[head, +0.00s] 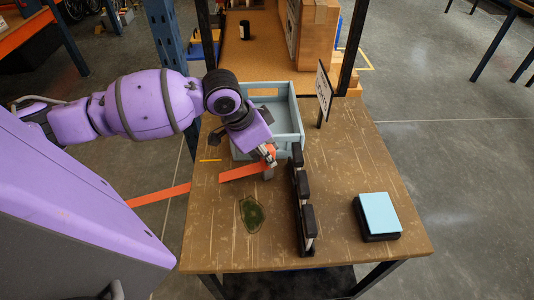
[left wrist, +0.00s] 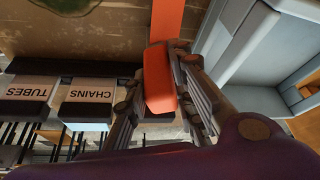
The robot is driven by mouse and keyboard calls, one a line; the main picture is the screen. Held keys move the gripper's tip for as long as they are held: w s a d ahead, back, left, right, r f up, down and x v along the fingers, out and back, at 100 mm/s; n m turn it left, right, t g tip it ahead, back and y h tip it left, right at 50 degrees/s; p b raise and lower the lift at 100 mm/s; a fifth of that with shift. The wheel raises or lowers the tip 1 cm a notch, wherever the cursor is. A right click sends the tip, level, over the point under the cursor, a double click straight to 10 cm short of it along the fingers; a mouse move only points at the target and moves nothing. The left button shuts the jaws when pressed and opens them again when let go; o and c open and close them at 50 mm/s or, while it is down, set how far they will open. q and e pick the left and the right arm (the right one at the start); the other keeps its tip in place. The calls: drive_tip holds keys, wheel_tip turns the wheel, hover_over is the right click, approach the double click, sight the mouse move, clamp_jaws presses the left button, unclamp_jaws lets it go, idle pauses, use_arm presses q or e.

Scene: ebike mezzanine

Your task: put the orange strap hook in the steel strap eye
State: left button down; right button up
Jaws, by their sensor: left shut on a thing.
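My left gripper (head: 267,160) is over the wooden table, just in front of the blue-grey crate. It is shut on the orange strap hook (left wrist: 158,80), a block-like orange piece between the two fingers in the left wrist view. The orange strap (head: 165,196) runs from the hook across the table and past its left edge. In the left wrist view the strap (left wrist: 167,18) leads up from the hook. I cannot make out the steel strap eye for certain; a small grey piece under the gripper may be a fingertip or the eye. My right gripper is not in view.
The blue-grey crate (head: 292,113) stands behind the gripper. A row of black-topped label holders (head: 307,222) stands to the right, with a light blue pad (head: 379,212) farther right. A dark green patch (head: 251,214) lies in front. A small sign (head: 324,91) stands at the back.

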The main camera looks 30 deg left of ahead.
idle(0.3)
use_arm(q)
drive_tip(key=c, duration=1.5)
unclamp_jaws()
drive_tip(key=shift+f, duration=0.1)
